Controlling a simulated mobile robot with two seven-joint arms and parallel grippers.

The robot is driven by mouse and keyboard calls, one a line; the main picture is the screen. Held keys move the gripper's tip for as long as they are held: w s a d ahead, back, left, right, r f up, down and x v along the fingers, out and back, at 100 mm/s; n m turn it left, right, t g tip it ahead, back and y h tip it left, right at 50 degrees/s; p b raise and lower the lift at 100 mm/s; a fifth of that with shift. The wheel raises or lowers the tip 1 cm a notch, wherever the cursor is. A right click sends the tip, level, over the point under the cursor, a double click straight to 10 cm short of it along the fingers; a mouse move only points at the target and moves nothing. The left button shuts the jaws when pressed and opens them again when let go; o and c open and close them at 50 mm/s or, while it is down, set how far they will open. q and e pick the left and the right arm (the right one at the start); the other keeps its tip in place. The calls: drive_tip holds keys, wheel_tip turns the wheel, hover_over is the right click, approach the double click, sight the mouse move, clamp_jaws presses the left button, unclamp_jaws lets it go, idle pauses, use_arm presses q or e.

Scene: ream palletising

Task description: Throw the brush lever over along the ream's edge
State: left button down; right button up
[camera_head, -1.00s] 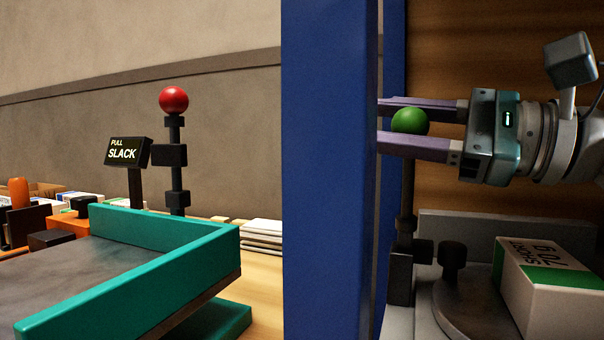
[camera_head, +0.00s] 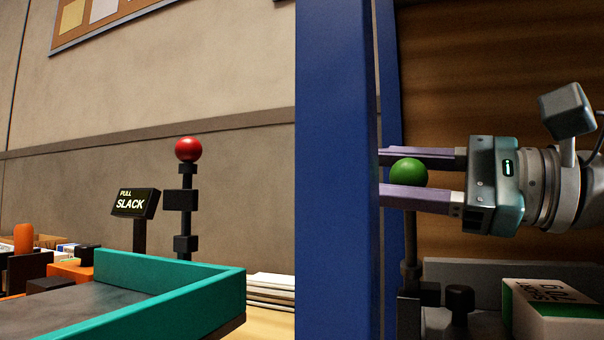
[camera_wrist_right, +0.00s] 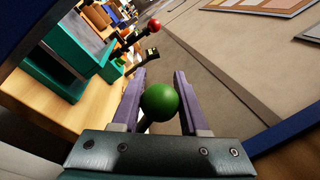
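A dark upright lever with a green knob (camera_head: 409,172) stands behind the blue post, beside a white and green ream (camera_head: 553,310); I take it as the brush lever. My right gripper (camera_head: 420,177) comes in level from the right, one finger on each side of the knob. No gap shows between fingers and knob. In the right wrist view the knob (camera_wrist_right: 159,102) sits centred between the fingers. Their far ends are partly hidden by the post in the head view. The ream's lower part is cut off. My left gripper is not seen.
A wide blue post (camera_head: 339,170) stands just left of my right fingers. Left of it are a teal-edged tray (camera_head: 180,275), a red-knobbed lever (camera_head: 187,149) and a PULL SLACK sign (camera_head: 135,203).

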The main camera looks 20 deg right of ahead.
drive_tip(key=o, duration=0.5)
drive_tip(key=shift+c, duration=0.2)
drive_tip(key=b+v, duration=0.3)
drive_tip(key=v, duration=0.7)
drive_tip(key=shift+b, duration=0.3)
drive_tip(key=shift+a, duration=0.1)
